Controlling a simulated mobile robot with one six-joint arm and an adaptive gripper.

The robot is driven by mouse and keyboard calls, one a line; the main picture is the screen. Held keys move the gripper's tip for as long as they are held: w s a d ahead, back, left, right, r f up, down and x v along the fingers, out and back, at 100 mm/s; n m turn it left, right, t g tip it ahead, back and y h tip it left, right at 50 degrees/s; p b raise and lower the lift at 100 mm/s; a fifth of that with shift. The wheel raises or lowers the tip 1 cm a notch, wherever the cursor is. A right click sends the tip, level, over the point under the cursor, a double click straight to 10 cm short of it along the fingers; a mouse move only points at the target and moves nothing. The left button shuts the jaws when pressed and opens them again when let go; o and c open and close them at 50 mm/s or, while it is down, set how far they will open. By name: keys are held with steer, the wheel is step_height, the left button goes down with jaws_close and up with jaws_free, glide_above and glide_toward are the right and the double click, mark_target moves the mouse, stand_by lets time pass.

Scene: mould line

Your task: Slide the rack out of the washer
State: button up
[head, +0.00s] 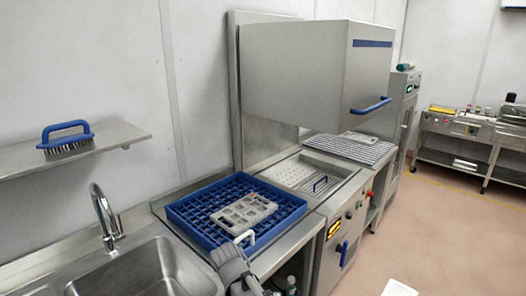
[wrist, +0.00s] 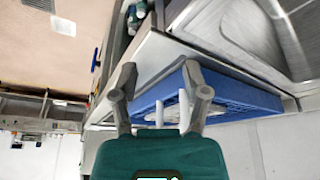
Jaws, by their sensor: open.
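The blue rack (head: 182,213) sits on the steel counter left of the washer (head: 318,75), outside its wash bay. A grey mould plate with square openings (head: 244,214) lies in the rack. The washer's hood is raised, with a blue bar handle (head: 371,105). In the head view my dark wrist part (head: 234,272) shows below the rack.
A sink (head: 145,275) with a tap (head: 105,215) is at front left. A blue-handled brush (head: 68,138) lies on the wall shelf. Bottles (head: 290,285) stand under the counter.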

steer(key=s+d+g, duration=0.2)
steer(key=s+d, duration=0.1)
steer(key=d, duration=0.9)
steer(key=s+d+f+n+g, duration=0.1)
steer(key=s+d, duration=0.3)
steer(key=d, duration=0.9)
steer(key=shift+d+n+g+y, duration=0.2)
steer(key=shift+n+g+y, duration=0.15)
steer(key=shift+g, duration=0.25)
